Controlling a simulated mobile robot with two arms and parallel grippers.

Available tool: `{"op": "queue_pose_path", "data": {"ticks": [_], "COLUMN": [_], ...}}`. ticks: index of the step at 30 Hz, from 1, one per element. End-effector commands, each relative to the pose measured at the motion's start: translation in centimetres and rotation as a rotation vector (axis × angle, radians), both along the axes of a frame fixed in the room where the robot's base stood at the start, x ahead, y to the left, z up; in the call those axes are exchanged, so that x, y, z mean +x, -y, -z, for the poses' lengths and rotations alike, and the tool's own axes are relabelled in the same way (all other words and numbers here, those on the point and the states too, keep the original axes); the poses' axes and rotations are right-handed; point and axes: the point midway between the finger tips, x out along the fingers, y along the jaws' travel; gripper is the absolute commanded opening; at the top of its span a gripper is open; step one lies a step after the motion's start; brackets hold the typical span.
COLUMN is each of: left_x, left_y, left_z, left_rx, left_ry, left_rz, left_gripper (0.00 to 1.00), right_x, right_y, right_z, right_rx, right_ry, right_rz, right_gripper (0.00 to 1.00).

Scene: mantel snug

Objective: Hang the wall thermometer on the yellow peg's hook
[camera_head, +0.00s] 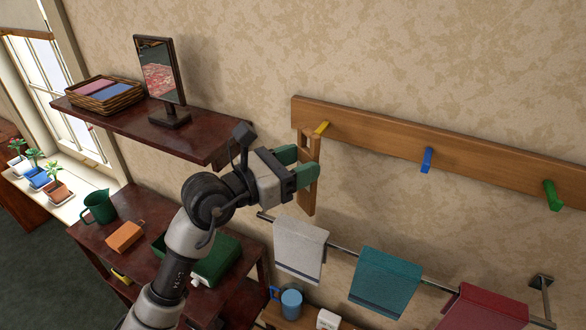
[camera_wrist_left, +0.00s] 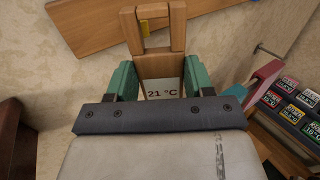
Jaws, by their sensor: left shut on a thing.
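The wall thermometer (camera_head: 309,185) is a tall wooden board with an open frame at its top. In the left wrist view its face (camera_wrist_left: 163,88) reads 21 °C. My left gripper (camera_head: 303,170) is shut on its lower part, with a green finger on each side. The yellow peg (camera_head: 321,128) is at the left end of the wooden rail (camera_head: 375,131), right beside the thermometer's top. In the left wrist view the yellow peg (camera_wrist_left: 145,27) shows through the frame's opening. I cannot tell whether the frame rests on it. My right gripper is not in view.
A blue peg (camera_head: 427,159) and a green peg (camera_head: 552,194) are farther right on the rail. A dark shelf (camera_head: 130,125) with a mirror and basket is at left. Below hang white, teal and red towels (camera_head: 384,280) on a bar. Several labelled boxes (camera_wrist_left: 293,105) show at right in the wrist view.

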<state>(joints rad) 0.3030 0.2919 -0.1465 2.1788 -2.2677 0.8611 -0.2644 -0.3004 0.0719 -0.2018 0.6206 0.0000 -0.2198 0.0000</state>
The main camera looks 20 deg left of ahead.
Motion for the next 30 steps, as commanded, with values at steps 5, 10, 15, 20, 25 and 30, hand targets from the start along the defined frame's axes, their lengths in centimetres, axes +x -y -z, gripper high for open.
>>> {"op": "queue_pose_path", "data": {"ticks": [5,10,15,20,25,30], "left_x": [1.1,2.1,3.1,4.0,4.9,5.6], "left_y": [0.2,0.4,0.6,0.8,1.0,1.1], "left_z": [0.1,0.2,0.3,0.3,0.6,1.1], "left_rx": [-0.001,-0.001,-0.001,-0.001,0.000,0.000], "left_ry": [0.000,0.002,0.001,0.001,0.000,0.000], "left_rz": [0.000,0.000,0.000,0.000,0.001,0.000], "left_gripper": [0.29,0.29,0.29,0.29,0.29,0.29], "right_x": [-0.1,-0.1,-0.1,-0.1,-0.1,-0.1], "right_y": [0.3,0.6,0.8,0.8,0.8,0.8], "right_z": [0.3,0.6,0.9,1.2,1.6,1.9], "right_rx": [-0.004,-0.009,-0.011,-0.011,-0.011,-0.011], "right_ry": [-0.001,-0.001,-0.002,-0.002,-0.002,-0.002], "right_rz": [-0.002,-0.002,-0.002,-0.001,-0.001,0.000], "right_gripper": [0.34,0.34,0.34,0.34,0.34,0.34]}}
